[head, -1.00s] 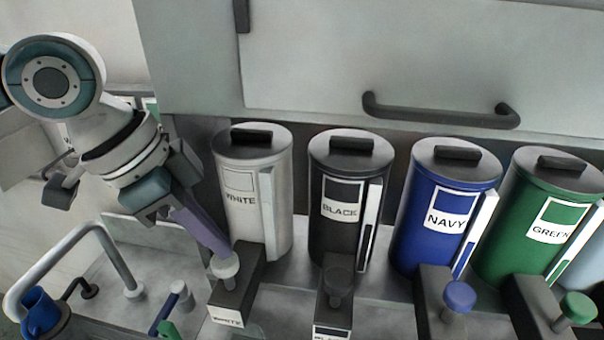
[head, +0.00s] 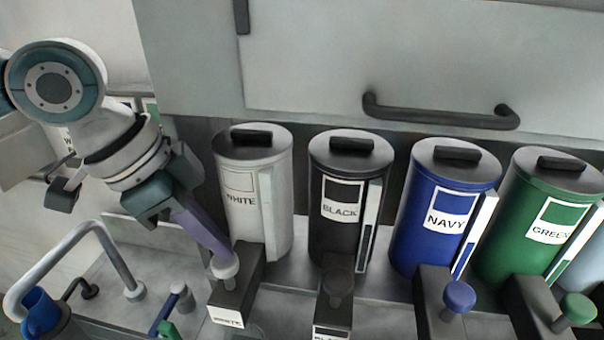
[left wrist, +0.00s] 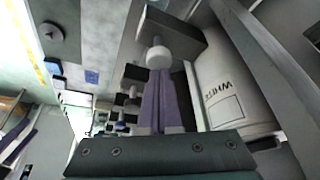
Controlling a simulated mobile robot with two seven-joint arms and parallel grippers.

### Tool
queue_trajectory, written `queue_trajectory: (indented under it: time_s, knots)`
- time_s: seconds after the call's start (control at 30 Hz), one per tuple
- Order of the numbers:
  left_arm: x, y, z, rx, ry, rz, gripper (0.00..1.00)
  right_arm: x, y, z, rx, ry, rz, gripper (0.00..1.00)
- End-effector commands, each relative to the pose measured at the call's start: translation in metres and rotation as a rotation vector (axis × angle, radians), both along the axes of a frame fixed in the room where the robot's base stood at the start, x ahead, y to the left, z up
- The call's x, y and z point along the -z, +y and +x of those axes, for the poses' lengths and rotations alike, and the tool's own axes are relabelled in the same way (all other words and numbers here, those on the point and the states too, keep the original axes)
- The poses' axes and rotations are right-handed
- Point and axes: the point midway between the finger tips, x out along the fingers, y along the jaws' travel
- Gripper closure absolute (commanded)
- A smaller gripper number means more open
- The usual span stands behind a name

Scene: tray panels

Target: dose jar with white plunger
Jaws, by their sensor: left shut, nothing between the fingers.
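The white canister (head: 262,205), labelled WHITE, stands upright at the left end of a row. Its dark dosing block (head: 234,287) sits in front of it, with the white plunger (head: 225,266) on top. My left gripper (head: 218,250) comes from the upper left. Its purple fingers are shut with nothing between them, and the tips are at the plunger knob, apparently touching it. The left wrist view also shows the shut fingers (left wrist: 160,90) with their tips at the white knob (left wrist: 158,57). My right gripper is not in view.
To the right stand black (head: 343,215), navy (head: 440,225) and green (head: 535,225) canisters, each with its own plunger. A cabinet with a dark handle (head: 440,112) is above. A curved pipe (head: 75,240) and a blue cup (head: 40,312) are at the lower left.

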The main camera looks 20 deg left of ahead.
Motion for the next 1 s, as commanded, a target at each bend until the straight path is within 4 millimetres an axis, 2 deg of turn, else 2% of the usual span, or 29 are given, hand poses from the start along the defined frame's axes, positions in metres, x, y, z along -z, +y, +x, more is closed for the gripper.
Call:
queue_trajectory:
  time_s: [0.9,1.0]
  knots:
    - [0.035,0.000,-0.001,0.001,0.002,0.002,1.00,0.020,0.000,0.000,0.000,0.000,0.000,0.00]
    - [0.034,0.000,-0.001,0.001,0.002,0.002,1.00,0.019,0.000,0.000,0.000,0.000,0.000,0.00]
